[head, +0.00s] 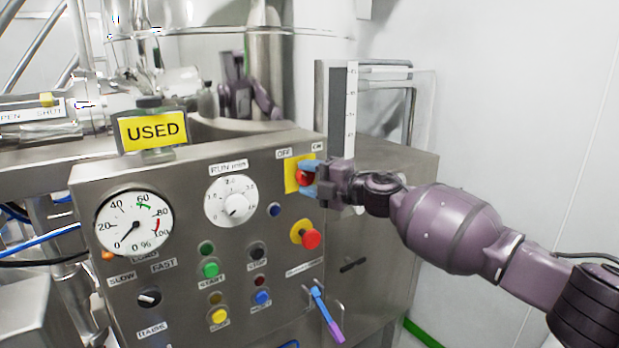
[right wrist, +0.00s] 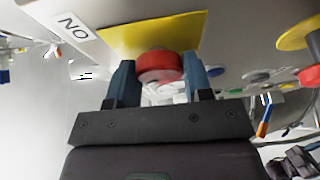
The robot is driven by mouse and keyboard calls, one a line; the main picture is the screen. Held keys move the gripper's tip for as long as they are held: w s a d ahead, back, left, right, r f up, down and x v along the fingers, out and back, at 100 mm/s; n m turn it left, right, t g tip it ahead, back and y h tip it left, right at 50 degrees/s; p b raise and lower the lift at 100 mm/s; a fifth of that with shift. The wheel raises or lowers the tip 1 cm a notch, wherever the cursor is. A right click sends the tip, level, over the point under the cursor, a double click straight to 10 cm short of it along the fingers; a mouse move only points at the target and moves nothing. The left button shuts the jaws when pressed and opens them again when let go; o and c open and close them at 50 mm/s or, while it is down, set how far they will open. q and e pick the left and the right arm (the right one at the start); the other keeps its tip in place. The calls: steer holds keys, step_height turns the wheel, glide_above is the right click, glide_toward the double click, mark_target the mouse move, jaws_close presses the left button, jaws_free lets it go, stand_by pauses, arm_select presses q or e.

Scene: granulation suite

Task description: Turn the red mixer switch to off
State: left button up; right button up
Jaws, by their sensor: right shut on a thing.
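The red mixer switch (head: 304,178) sits on a yellow plate (head: 291,176) at the upper right of the steel control panel (head: 180,188). The OFF label (head: 284,153) is above it to the left, and the ON label (head: 318,147) is above it to the right. My right gripper (head: 307,180) reaches it from the right, its blue fingertips shut on the switch. In the right wrist view, the red knob (right wrist: 160,66) shows between the two fingers (right wrist: 161,82). The fingers partly hide the switch, so I cannot tell which label it points to. My left gripper is not in view.
Below the switch is a red mushroom button (head: 311,239) on a yellow base. A white dial (head: 231,202), a gauge (head: 134,222) and several push buttons share the panel. A USED sign (head: 153,130) stands on top.

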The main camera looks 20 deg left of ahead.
steer(key=o, duration=0.9)
arm_select(q)
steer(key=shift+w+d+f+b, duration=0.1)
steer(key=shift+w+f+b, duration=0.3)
steer(key=shift+b, duration=0.6)
arm_select(e)
steer(key=v, duration=1.1)
steer(key=shift+w+r, duration=0.1)
steer(key=shift+w, duration=0.05)
